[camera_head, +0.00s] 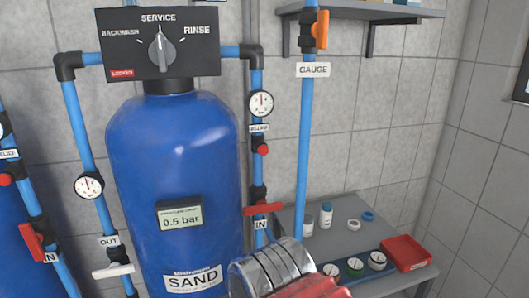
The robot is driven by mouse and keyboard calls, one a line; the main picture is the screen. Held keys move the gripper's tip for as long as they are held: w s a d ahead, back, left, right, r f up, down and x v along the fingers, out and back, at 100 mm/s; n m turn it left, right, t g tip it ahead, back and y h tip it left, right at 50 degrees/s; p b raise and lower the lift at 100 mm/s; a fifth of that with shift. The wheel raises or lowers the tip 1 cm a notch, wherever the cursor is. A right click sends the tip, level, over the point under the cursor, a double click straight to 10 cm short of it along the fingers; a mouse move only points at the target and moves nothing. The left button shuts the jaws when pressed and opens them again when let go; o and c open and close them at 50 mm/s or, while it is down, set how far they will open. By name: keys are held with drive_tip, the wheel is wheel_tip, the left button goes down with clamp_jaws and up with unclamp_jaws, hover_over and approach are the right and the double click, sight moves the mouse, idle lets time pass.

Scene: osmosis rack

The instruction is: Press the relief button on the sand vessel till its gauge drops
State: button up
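The blue sand vessel (175,140) stands left of centre with a "SAND" label and a small display (180,216) reading 0.5 bar. On the blue pipe at its right is a round white gauge (261,104); its needle is too small to read surely. Below the gauge, under a partly hidden label, a red relief button (263,150) sticks out. What looks like my gripper (308,287), silver with red parts, is at the bottom edge, below and right of the button and apart from it. Its fingertips are not clear.
A red valve handle (263,209) marked IN sits below the button. A second gauge (89,185) is on the OUT pipe. A blue GAUGE pipe (304,150) rises on the right. A grey bench (335,240) holds bottles, caps and a red tray (404,252).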

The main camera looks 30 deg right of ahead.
clamp_jaws()
idle(1.3)
